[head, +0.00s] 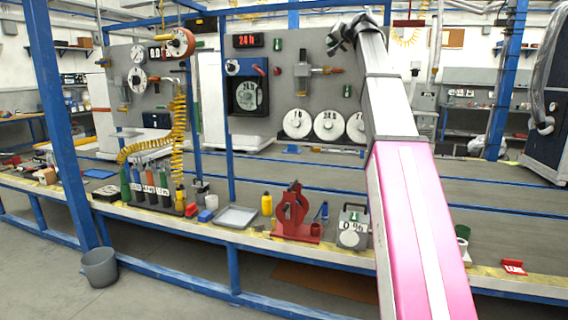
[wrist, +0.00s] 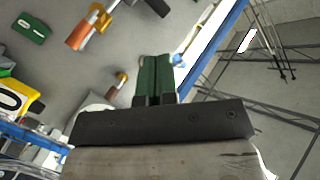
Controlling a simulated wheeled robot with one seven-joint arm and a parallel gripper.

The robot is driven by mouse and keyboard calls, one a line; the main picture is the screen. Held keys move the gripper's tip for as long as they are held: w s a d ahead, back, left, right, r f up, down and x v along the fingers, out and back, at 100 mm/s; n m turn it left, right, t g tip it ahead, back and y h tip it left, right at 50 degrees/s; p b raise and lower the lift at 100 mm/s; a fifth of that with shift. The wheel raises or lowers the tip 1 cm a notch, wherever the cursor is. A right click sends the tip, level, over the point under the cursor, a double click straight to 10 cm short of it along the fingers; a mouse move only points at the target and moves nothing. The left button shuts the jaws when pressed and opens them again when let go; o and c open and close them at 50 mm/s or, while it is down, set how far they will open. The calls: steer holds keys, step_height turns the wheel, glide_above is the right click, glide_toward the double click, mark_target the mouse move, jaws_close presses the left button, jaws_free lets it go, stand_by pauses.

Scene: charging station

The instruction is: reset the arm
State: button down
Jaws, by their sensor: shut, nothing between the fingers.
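My arm rises from the lower right of the head view, with a pink and white lower part and grey upper links, up past the workbench. My gripper (head: 343,36) is at its top end, small and dark, raised in front of the grey panel (head: 284,122). In the wrist view my gripper (wrist: 156,60) shows two green fingers close together, pointing up the picture from a black mount. They are shut with nothing held. They touch nothing that I can see; part of the panel behind the arm is hidden.
The bench (head: 205,228) holds a red stand (head: 292,212), a grey tray (head: 236,217), a yellow bottle (head: 267,204) and a grey weight-like box (head: 353,229). A blue post (head: 62,130) stands at left. A bin (head: 100,267) is on the floor, whose front left is clear.

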steer(key=s+f+g+h, duration=0.2)
steer(key=s+f+g, duration=0.1)
steer(key=f, duration=2.2)
steer(key=s+f+g+h, duration=0.2)
steer(key=f+g, duration=0.2)
steer(key=f, duration=2.2)
steer(key=s+f+n+g+h, duration=0.1)
steer(key=s+f+g, duration=0.2)
steer(key=s+f, duration=1.2)
steer(key=s+f+n+g+h, duration=0.1)
steer(key=s+f+g, duration=0.3)
steer(key=s+f, duration=1.1)
step_height(320, 180, down, 5)
steer(key=shift+s+d+f+h, duration=0.1)
steer(key=shift+s+d+h, duration=0.1)
steer(key=shift+s+h, duration=0.3)
